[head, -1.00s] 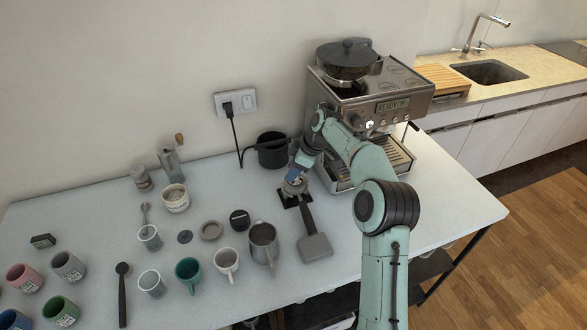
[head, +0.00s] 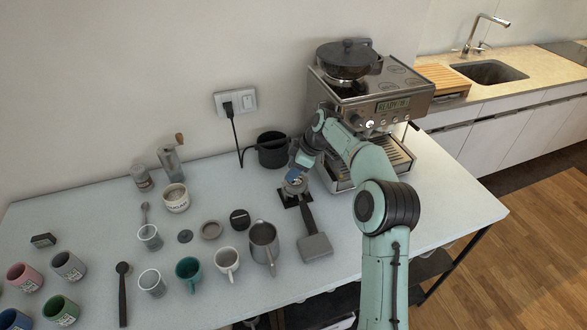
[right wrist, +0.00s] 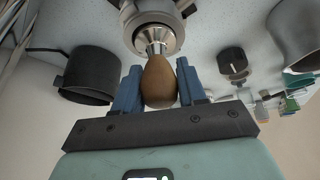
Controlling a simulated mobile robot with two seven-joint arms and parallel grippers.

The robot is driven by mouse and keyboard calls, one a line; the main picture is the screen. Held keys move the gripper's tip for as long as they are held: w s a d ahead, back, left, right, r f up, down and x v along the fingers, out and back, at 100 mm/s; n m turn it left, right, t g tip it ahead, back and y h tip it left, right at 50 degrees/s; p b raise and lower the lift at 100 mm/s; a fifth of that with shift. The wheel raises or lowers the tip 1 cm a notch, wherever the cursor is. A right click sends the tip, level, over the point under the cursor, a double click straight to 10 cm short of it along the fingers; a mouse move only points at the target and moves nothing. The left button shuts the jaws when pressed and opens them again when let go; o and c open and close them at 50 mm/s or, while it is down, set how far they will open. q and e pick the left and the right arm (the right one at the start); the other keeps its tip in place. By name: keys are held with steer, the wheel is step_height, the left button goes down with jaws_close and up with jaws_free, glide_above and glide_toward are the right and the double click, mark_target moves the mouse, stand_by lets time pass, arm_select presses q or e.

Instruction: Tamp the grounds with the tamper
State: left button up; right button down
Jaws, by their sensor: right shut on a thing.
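My right gripper (head: 294,176) is shut on the tamper, above the portafilter. In the right wrist view, the two blue fingers of my right gripper (right wrist: 158,88) are on either side of the tamper's brown wooden handle (right wrist: 160,84). The tamper's metal neck and base meet the round metal basket of the portafilter (right wrist: 154,22). In the head view, the portafilter (head: 307,218) rests on a dark stand on the table, its handle towards the front over a grey block. The grounds are hidden beneath the tamper, and I cannot tell how deep it sits. My left gripper is not in view.
The espresso machine (head: 370,90) stands right behind my right arm. A black knock-box-like container (head: 272,155) is just behind the gripper. A steel pitcher (head: 263,242), a black round tool (head: 239,219) and several cups stand to the left. The table's right end (head: 455,205) is clear.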

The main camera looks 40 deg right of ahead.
steer(key=shift+s+f, duration=0.25)
steer(key=shift+f, duration=0.25)
steer(key=shift+w+d+r+p, duration=0.15)
steer(key=shift+r+p, duration=0.15)
steer(key=shift+r, duration=0.4)
steer(key=shift+w+a+r+p, duration=0.1)
steer(key=shift+r+p, duration=0.15)
steer(key=shift+r, duration=2.85)
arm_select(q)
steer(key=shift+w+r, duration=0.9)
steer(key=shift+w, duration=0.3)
